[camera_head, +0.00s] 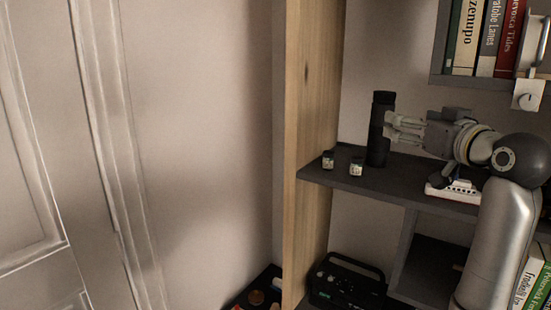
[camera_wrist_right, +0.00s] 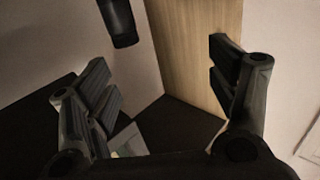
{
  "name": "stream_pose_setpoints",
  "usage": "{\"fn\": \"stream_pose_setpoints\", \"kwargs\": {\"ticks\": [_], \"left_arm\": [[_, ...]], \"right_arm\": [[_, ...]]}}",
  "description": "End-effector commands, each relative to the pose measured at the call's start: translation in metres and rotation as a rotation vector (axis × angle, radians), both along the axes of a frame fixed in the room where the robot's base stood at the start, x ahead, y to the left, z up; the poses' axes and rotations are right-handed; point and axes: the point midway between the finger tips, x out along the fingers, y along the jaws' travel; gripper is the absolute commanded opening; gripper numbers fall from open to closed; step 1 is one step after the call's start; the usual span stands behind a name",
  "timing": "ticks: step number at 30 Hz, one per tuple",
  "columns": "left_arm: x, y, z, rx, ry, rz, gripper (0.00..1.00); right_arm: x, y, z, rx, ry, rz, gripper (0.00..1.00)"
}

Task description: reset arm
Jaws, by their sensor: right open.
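My right gripper (camera_head: 405,126) is over the dark shelf in the head view, its fingers pointing left toward a black upright cylinder (camera_head: 379,130). In that view the fingertips overlap or lie close to the cylinder's right side; I cannot tell whether they touch. In the right wrist view my right gripper (camera_wrist_right: 160,62) has its fingers spread wide with nothing held between them. A dark cylindrical thing (camera_wrist_right: 121,22) shows at the top there, cut by the edge. My left gripper is not in view.
A wooden side panel (camera_head: 309,90) bounds the shelf at left. Books (camera_head: 490,38) stand above. A black radio-like box (camera_head: 346,284) sits below. A white object (camera_head: 455,190) lies under my arm.

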Motion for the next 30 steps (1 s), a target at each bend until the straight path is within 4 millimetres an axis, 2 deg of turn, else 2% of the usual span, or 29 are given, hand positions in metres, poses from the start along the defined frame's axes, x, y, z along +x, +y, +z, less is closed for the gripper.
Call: {"fn": "stream_pose_setpoints", "kwargs": {"ticks": [11,14,17,23,26,30], "left_arm": [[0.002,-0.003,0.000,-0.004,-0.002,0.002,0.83],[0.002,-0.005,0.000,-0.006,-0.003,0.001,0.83],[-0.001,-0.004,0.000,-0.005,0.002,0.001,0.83],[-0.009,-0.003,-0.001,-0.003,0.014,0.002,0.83],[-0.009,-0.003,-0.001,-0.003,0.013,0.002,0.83],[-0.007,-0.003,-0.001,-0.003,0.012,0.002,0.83]], "right_arm": [[0.001,0.009,-0.092,-0.035,0.144,-0.023,0.79],[-0.002,0.011,-0.126,-0.047,0.199,-0.030,0.79],[-0.009,0.016,-0.169,-0.064,0.269,-0.037,0.79],[-0.046,0.027,-0.281,-0.110,0.456,-0.052,0.79],[-0.074,0.032,-0.332,-0.132,0.551,-0.057,0.79],[-0.121,0.040,-0.397,-0.162,0.682,-0.060,0.79]]}}
